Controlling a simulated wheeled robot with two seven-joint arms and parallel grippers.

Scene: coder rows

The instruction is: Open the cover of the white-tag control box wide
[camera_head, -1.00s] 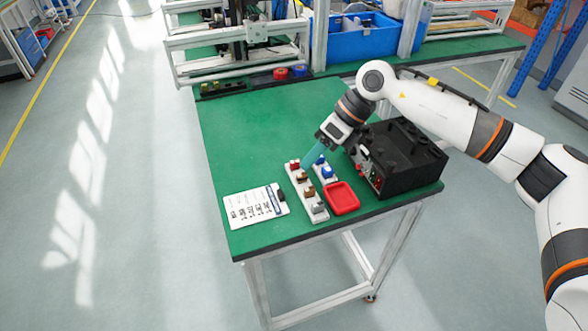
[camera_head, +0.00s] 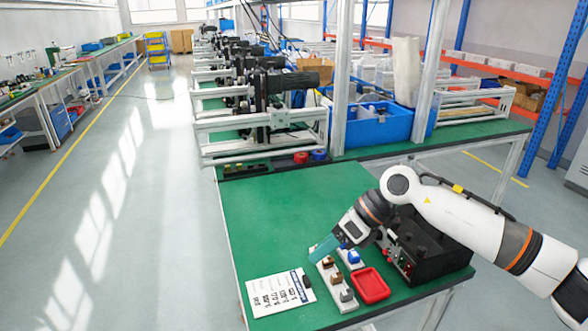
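A black box (camera_head: 441,240) stands at the right of the green table, partly hidden behind my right arm. Its front panel carries small red parts; a white tag on it is too small to make out, and I cannot tell how its cover stands. My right gripper (camera_head: 324,250) has teal fingers that point down and left, over the far end of a white strip (camera_head: 330,279) with small blocks, left of the box. Whether they are apart or touch anything cannot be seen. My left gripper is not in view.
A red tray (camera_head: 371,286) lies in front of the box. A short white strip with a blue block (camera_head: 354,257) is beside it. A labelled white sheet (camera_head: 277,294) lies at the front left. The table's far left part is clear. Blue bins (camera_head: 372,124) stand behind.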

